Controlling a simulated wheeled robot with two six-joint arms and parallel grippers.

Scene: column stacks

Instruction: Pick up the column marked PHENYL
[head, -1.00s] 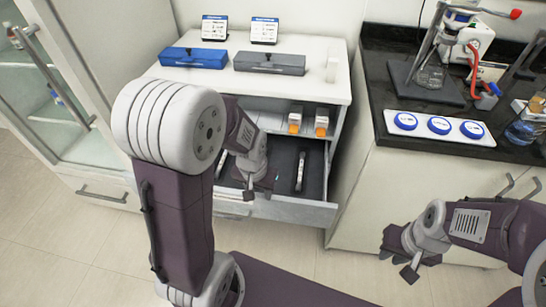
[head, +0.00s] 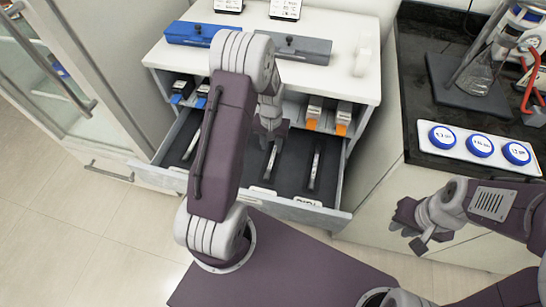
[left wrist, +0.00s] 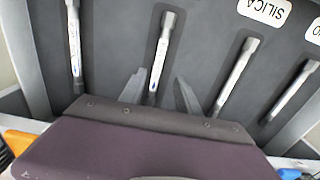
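Several slim grey-white columns lie in the dark open drawer (head: 237,203). In the head view one is at the left (head: 192,145), one is in the middle (head: 271,160) and one is at the right (head: 316,166). I cannot read PHENYL anywhere. In the left wrist view one label reads SILICA (left wrist: 264,9) and another is cut off at the edge (left wrist: 315,31). My left gripper (head: 268,130) is over the drawer, open and empty. Its fingers appear either side of the middle column (left wrist: 161,55), apart from it. My right gripper (head: 411,228) is open and empty, away from the drawer.
Orange-tipped boxes (head: 327,115) and blue-tipped boxes (head: 190,93) stand on the shelf behind the drawer. A blue case (head: 190,33) and a grey case (head: 300,48) lie on the white top. A dark bench (head: 440,110) with blue round caps (head: 480,145) is at the right.

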